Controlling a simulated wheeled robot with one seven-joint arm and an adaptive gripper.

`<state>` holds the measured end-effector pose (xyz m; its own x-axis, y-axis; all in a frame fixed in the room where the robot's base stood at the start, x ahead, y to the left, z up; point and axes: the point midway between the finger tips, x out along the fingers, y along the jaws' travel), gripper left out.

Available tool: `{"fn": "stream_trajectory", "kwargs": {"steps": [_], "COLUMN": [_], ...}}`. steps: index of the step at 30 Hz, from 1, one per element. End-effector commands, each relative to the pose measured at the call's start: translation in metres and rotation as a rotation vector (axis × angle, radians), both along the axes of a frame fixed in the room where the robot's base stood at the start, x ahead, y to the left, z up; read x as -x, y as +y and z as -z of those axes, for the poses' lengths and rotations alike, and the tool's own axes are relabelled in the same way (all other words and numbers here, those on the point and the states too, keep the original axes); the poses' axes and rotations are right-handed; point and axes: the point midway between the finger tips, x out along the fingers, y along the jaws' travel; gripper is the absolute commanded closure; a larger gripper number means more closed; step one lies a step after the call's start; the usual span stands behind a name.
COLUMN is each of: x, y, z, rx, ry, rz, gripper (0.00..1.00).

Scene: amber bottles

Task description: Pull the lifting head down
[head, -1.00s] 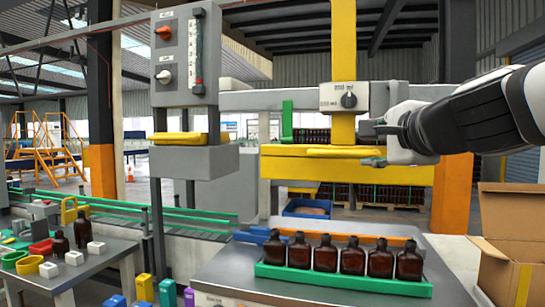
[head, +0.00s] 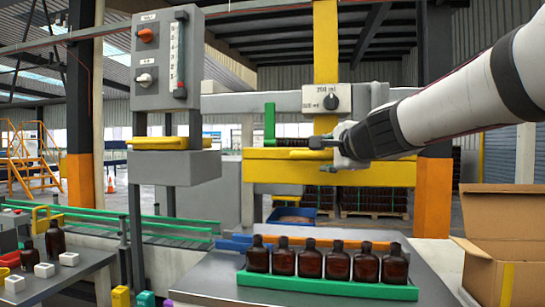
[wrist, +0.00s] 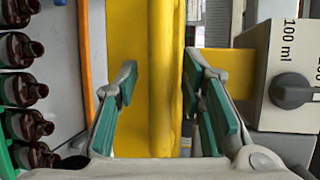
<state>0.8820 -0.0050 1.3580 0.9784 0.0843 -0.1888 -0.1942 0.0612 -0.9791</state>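The lifting head (head: 390,171) is a wide yellow beam on a yellow upright column (head: 325,45). It stands above a row of amber bottles (head: 311,262). My gripper (head: 323,156) is at the middle of this bar, coming from the right. In the wrist view my gripper (wrist: 160,95) is open, with green-padded fingers on either side of the yellow handle and beam (wrist: 145,50). Gaps show between the pads and the yellow part. The contact on the far side is hidden.
The bottles stand in a green tray (head: 325,290) on a grey table. A dial box (head: 327,98) is on the column just above the bar. A grey control panel (head: 161,65) stands to the left, and an open cardboard box (head: 505,235) is at the right.

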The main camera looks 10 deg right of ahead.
Motion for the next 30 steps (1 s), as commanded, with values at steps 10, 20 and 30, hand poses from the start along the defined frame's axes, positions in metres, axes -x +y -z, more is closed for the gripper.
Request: {"fn": "stream_trajectory", "kwargs": {"steps": [10,20,30], "x": [0.000,0.000,-0.001], "y": [0.000,0.000,0.000], "z": [0.000,0.007,0.056], "rx": [0.000,0.001,0.002], "ry": [0.000,0.001,0.004], "rz": [0.000,0.000,-0.002], "gripper": [1.00,1.00,1.00]}}
